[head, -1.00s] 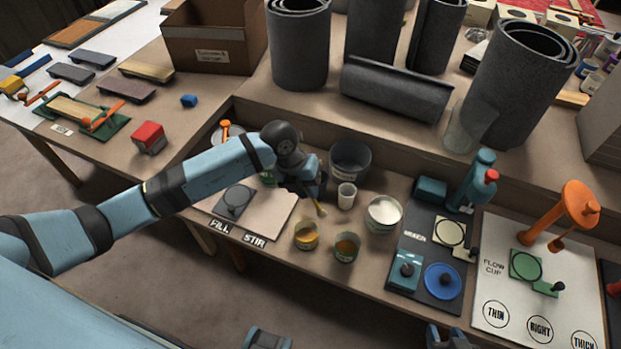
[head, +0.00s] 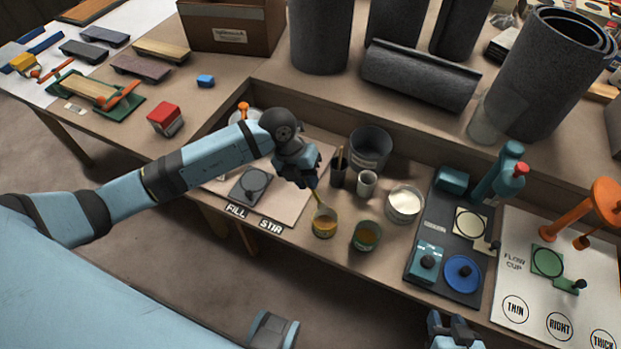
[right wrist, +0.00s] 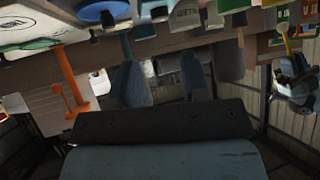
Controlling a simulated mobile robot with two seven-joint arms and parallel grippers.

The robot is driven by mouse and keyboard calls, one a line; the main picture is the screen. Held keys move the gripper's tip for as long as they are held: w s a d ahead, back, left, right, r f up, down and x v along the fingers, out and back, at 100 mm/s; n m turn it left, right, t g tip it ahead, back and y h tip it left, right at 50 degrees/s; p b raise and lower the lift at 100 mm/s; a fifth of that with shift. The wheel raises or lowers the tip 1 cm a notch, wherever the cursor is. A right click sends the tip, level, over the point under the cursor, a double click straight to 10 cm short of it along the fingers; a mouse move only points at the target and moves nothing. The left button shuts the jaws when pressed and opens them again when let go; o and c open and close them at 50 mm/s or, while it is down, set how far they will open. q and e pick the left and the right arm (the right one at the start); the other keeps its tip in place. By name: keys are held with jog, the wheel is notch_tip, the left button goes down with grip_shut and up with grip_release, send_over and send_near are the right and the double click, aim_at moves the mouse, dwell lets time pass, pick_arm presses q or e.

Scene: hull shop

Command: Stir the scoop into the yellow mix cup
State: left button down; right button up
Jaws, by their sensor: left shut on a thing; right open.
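The yellow mix cup (head: 324,229) stands near the table's front edge in the head view, with amber liquid inside. My left gripper (head: 309,180) is above and behind it, shut on a thin yellowish stirring stick (head: 318,199). The stick slants down with its lower end at the cup's mouth; I cannot tell how deep it reaches. A green cup (head: 366,236) with amber content stands to the right. My right gripper (head: 455,332) is at the bottom edge, away from the cups. Its spread, empty fingers show in the right wrist view (right wrist: 162,82).
A dark holder with sticks (head: 339,172), a small white cup (head: 366,183), a grey bucket (head: 371,150) and a tub of white material (head: 404,204) stand close behind the cups. The mixer board (head: 437,289) lies to the right. The FILL/STIR board (head: 285,207) lies left.

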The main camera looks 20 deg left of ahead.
pick_arm(q)
notch_tip(320, 180, down, 10)
jog(key=d+b, duration=0.1)
jog(key=b, duration=0.4)
jog(key=shift+d+r, duration=0.15)
pick_arm(e)
jog(key=f, duration=0.2)
jog(key=shift+w+a+f, duration=0.2)
jog(key=shift+a+f, duration=0.1)
jog(key=shift+a, duration=0.05)
pick_arm(q)
jog(key=shift+d, duration=0.1)
pick_arm(e)
jog(key=shift+r, duration=0.1)
